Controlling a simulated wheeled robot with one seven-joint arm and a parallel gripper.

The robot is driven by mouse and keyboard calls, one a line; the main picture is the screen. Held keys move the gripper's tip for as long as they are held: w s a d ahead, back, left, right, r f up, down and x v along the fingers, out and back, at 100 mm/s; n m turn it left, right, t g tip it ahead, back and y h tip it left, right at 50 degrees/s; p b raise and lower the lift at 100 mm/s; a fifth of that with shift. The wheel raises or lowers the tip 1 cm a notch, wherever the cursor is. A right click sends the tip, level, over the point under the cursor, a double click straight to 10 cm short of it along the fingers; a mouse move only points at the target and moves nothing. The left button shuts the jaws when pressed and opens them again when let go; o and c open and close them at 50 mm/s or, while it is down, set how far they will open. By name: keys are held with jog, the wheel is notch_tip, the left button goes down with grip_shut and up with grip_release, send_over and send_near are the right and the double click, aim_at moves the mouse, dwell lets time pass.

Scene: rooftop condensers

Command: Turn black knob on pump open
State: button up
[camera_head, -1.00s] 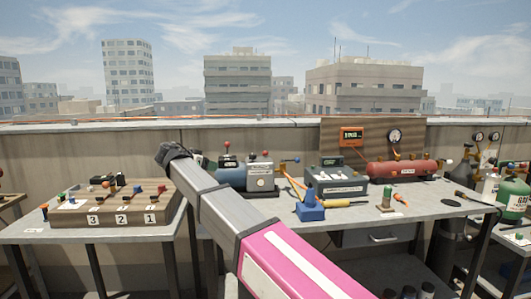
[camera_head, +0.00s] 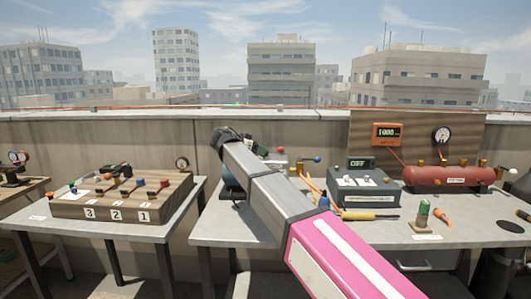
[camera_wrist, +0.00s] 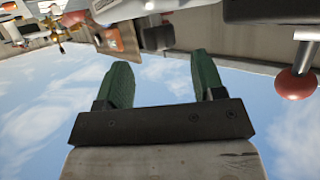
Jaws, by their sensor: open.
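The pump (camera_head: 230,186) stands on the right table, mostly hidden behind my arm in the head view. A bit of its blue body, a small red knob (camera_head: 280,150) and a blue-ended lever (camera_head: 317,159) show. I cannot make out the black knob for certain. In the tilted wrist view a red ball knob (camera_wrist: 295,83) on a pale stem is at the right edge, and a dark round part (camera_wrist: 157,37) lies beyond the fingers. My gripper (camera_wrist: 160,78) has two green fingers, apart and empty.
A grey panel box (camera_head: 365,190) stands right of the pump, with a yellow-handled screwdriver (camera_head: 360,215) before it. A red tank (camera_head: 440,176) and a green-topped cylinder (camera_head: 423,212) are further right. A numbered wooden block (camera_head: 120,195) sits on the left table.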

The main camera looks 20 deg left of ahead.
jog(key=shift+x, duration=2.7)
jog(key=shift+c, duration=0.4)
jog(key=c, duration=0.9)
